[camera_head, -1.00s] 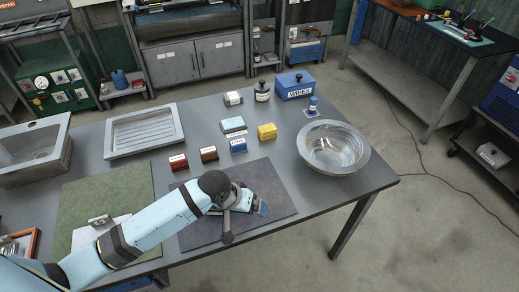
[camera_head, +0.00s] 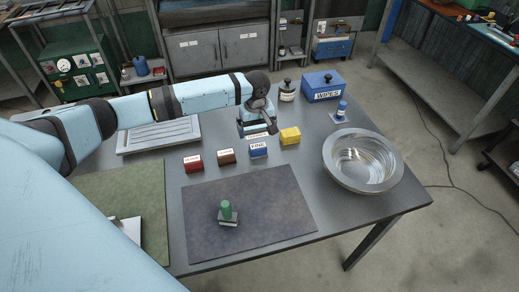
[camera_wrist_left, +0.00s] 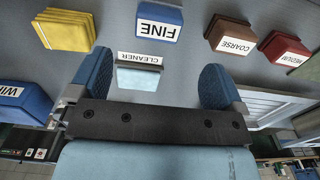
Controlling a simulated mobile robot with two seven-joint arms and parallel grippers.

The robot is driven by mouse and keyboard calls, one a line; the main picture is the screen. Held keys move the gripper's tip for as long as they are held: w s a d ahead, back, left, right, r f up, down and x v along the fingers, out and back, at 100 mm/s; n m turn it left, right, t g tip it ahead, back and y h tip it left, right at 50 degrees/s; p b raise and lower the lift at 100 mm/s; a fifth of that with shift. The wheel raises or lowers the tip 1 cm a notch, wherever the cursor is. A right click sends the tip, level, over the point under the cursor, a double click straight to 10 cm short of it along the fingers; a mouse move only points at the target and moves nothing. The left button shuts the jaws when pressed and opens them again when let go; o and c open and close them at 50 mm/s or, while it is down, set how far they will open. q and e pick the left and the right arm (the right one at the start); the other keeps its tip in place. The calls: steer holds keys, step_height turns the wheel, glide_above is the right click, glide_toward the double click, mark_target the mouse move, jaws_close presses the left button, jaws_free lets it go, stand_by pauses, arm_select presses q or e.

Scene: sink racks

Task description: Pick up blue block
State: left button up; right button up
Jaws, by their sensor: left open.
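The blue block (camera_head: 258,151), labelled FINE, stands on the grey table between the brown and yellow blocks. It also shows in the left wrist view (camera_wrist_left: 158,20), beyond the fingertips. My left gripper (camera_head: 258,129) is just behind the blue block in the head view, over the pale CLEANER block (camera_wrist_left: 138,76). Its two blue fingers are open, with the CLEANER block between them in the wrist view. Whether they touch that block I cannot tell. My right gripper is not in view.
A red block (camera_head: 193,164), a brown block (camera_head: 226,157) and a yellow block (camera_head: 290,136) stand nearby. A metal bowl (camera_head: 395,178) is at the right. A green-topped piece (camera_head: 226,210) stands on the dark mat (camera_head: 270,220). The blue WIPES box (camera_head: 322,88) is behind.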

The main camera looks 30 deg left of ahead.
mark_target(258, 145)
arm_select(q)
step_height(258, 145, down, 4)
steer(key=shift+f, duration=0.1)
steer(key=f, duration=0.5)
steer(key=shift+d+f, duration=0.25)
steer(key=c, duration=1)
